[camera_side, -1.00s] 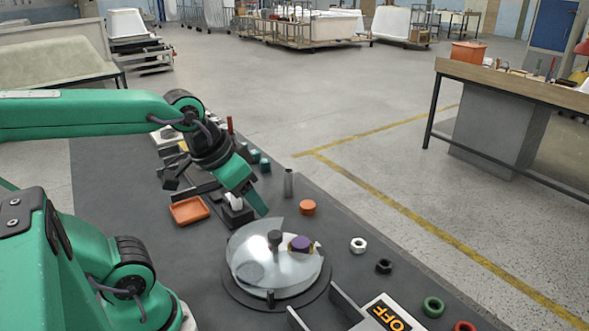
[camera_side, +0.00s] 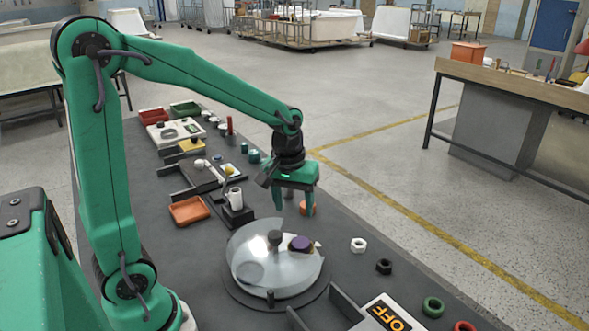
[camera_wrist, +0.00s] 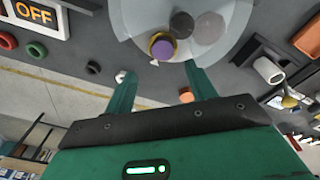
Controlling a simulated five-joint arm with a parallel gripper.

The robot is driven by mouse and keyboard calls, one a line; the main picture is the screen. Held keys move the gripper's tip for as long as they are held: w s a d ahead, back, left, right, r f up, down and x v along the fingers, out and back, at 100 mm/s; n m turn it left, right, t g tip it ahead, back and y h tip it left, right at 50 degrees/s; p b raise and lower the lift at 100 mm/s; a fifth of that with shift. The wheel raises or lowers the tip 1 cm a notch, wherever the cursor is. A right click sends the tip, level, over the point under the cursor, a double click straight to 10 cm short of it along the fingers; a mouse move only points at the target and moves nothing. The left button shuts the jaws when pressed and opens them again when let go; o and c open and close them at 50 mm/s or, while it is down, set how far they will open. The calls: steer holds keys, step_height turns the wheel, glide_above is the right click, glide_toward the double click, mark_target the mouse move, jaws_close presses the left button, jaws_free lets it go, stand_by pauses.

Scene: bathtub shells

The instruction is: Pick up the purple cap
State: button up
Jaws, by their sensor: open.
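The purple cap (camera_side: 300,243) sits at the right part of a round, clear domed cover (camera_side: 250,262) with a dark knob (camera_side: 275,238). A gold-brown side shows below its purple top. In the wrist view the purple cap (camera_wrist: 162,47) lies near the edge of the cover, ahead of my fingers; I cannot tell whether it is under the clear shell or in a gap of it. My gripper (camera_side: 295,206) is open and empty, pointing down behind the cover, above the mat. Its two fingers (camera_wrist: 158,74) stand apart in the wrist view.
An orange cap (camera_side: 307,209) is close to my fingers. White (camera_side: 358,245) and black (camera_side: 384,266) nuts lie to the right. Dark rails and an OFF sign (camera_side: 388,317) stand in front. An orange tray (camera_side: 189,210) and a holder (camera_side: 238,210) are left.

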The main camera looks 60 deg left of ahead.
steer(key=n+g, duration=0.1)
steer(key=n, duration=0.1)
glide_above(300, 242)
step_height(300, 242, down, 5)
steer(key=shift+s+f, duration=0.1)
steer(key=shift+s, duration=0.05)
steer(key=shift+f, duration=1.25)
steer(key=shift+f, duration=0.1)
steer(key=shift+f, duration=2.5)
steer(key=c, duration=0.7)
steer(key=shift+c, duration=0.2)
